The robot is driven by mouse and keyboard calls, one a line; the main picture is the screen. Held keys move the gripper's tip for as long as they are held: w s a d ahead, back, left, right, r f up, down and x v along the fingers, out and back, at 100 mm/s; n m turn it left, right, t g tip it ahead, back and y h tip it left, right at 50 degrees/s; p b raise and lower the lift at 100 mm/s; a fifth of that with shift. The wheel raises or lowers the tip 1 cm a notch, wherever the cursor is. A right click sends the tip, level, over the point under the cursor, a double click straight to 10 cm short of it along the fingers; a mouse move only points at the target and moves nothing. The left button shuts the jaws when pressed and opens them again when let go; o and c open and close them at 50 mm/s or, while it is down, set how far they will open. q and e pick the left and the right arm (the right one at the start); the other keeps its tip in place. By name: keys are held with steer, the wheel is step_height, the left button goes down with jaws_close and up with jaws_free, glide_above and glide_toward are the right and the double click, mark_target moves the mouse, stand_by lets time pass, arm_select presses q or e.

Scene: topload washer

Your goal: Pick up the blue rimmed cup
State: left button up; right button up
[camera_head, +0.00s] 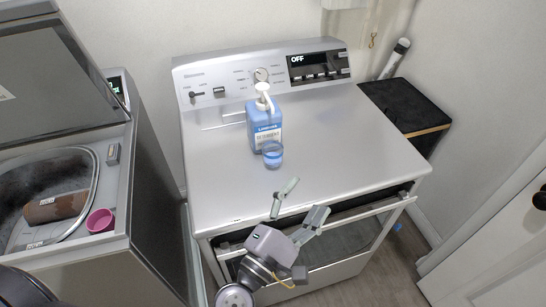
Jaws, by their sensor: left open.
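The blue rimmed cup (272,155) is small and clear with a blue band. It stands upright on the silver dryer top (340,146), just in front of a blue detergent bottle (263,121) with a white pump. I cannot tell whether cup and bottle touch. My left gripper (301,199) is open and empty over the front edge of the machine. Its fingers are spread, nearer to me than the cup and apart from it. My right gripper is not in view.
The machine's front door (356,232) stands partly open below the gripper. A dark cabinet (405,104) stands at right. The machine top right of the cup is clear.

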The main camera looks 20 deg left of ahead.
arm_select(q)
steer(key=w+a+f+n+y, duration=0.1)
steer(key=a+f+n+y, duration=0.25)
steer(key=n+y, duration=0.4)
steer(key=n+g+y, duration=0.2)
steer(key=n+y, duration=0.1)
steer(key=n, duration=0.5)
glide_toward(272, 157)
steer(key=p+x, duration=0.4)
steer(key=x, duration=0.2)
steer(key=shift+d+r, duration=0.1)
steer(key=p+x, duration=0.2)
steer(key=x, duration=0.3)
steer(key=shift+w+f, duration=0.25)
steer(key=shift+w, duration=0.15)
steer(key=shift+c, duration=0.5)
steer(key=c, duration=0.9)
steer(key=shift+c, duration=1.4)
